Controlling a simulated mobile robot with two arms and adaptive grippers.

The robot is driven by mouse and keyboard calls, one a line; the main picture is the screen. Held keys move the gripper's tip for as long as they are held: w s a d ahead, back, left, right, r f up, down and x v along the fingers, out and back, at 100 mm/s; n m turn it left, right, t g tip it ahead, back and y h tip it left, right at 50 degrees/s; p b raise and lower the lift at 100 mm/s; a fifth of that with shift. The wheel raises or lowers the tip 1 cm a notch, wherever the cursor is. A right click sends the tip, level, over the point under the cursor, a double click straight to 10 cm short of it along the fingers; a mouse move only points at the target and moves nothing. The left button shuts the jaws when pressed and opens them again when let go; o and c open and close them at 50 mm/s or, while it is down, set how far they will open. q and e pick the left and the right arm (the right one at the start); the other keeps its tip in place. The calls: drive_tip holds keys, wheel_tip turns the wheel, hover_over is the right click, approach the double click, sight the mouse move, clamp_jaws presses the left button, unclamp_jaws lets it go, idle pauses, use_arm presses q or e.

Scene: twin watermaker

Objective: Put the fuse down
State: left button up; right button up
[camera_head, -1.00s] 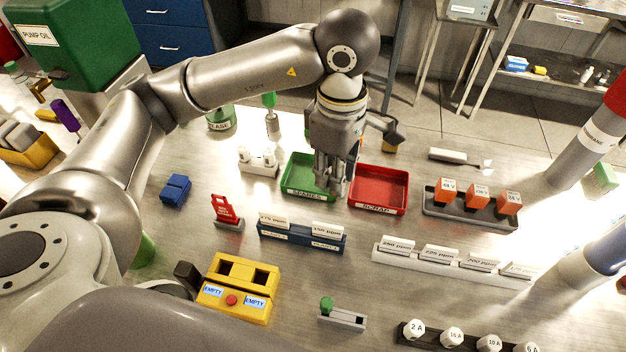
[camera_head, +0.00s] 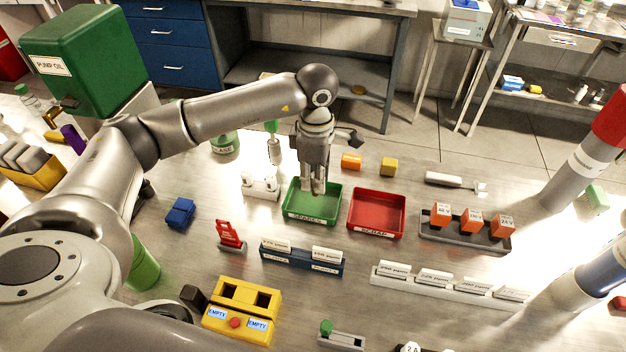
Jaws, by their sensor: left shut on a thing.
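My left gripper (camera_head: 315,190) points down over the green tray marked SPARES (camera_head: 298,216). Its fingers are close together, shut on the fuse, with the tips at the level of the tray's inside. The fuse itself is hidden by the fingers and too small to make out. I cannot tell whether it touches the tray floor. The red tray marked SCRAP (camera_head: 374,234) stands just to the right and looks empty. A fuse rack with white caps (camera_head: 410,347) is cut off at the bottom edge. My right gripper is out of view.
A white socket block (camera_head: 260,190) stands left of the green tray. A blue card holder (camera_head: 300,262) lies in front of it. A grey holder with orange blocks (camera_head: 465,238) is at right. An orange piece (camera_head: 351,161) and a yellow block (camera_head: 389,167) lie behind the trays.

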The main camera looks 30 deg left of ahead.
use_arm(q)
drive_tip(key=shift+w+a+f, duration=0.3)
drive_tip(key=shift+a+f, duration=0.05)
drive_tip(key=shift+f, duration=0.2)
drive_tip(key=f, duration=0.1)
drive_tip(key=f+p, duration=0.1)
drive_tip(key=p, duration=0.1)
drive_tip(key=shift+w+a+f, duration=0.2)
drive_tip(key=shift+a+f, duration=0.05)
drive_tip(key=shift+f, duration=0.8)
drive_tip(key=o, duration=0.5)
drive_tip(key=shift+f, duration=0.1)
drive_tip(key=o, duration=0.4)
drive_tip(key=shift+o, duration=0.2)
